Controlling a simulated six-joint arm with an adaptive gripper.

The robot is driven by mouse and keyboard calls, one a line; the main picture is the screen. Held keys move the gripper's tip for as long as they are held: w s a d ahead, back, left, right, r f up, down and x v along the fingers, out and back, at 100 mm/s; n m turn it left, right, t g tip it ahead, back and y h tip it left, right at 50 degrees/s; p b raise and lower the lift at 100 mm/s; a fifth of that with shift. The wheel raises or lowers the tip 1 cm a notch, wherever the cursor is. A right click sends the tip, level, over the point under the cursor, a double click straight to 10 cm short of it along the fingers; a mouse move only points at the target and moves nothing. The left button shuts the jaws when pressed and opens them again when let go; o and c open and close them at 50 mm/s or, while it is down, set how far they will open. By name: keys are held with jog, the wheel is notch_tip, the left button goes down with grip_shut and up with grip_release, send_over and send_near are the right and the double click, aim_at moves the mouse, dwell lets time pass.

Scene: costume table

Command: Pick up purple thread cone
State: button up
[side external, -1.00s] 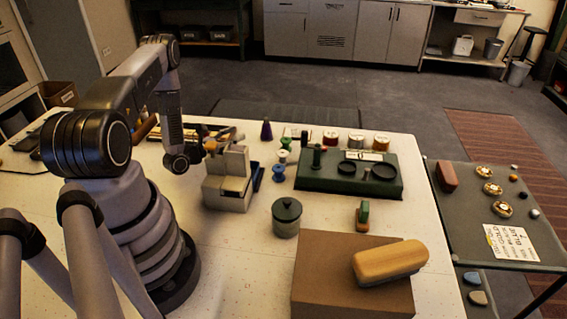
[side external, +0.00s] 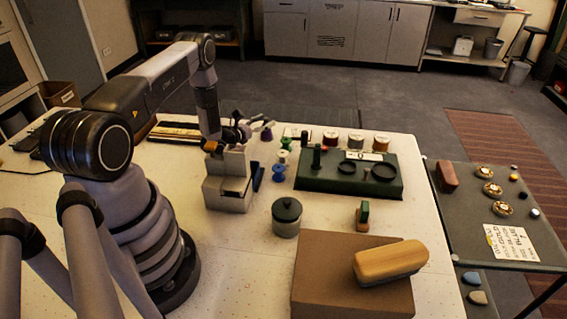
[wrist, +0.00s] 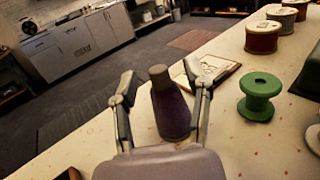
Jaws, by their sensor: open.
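The purple thread cone (wrist: 171,108) stands upright on the white table in the wrist view, between the two open fingers of my gripper (wrist: 163,105). Its tip is dull grey-brown and its body dark purple. No grip on it shows. In the side external view, the cone (side external: 267,133) is partly hidden by the fingers of my gripper (side external: 258,124), which reach toward it from the left, low over the table.
A green spool (wrist: 259,97) stands to the right of the cone. A framed card (wrist: 212,68) lies behind it. A grey block stand (side external: 229,182) is in front of my gripper. A green tray (side external: 340,184) and several thread spools sit to the right.

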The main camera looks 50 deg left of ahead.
grip_shut()
dwell(0.4)
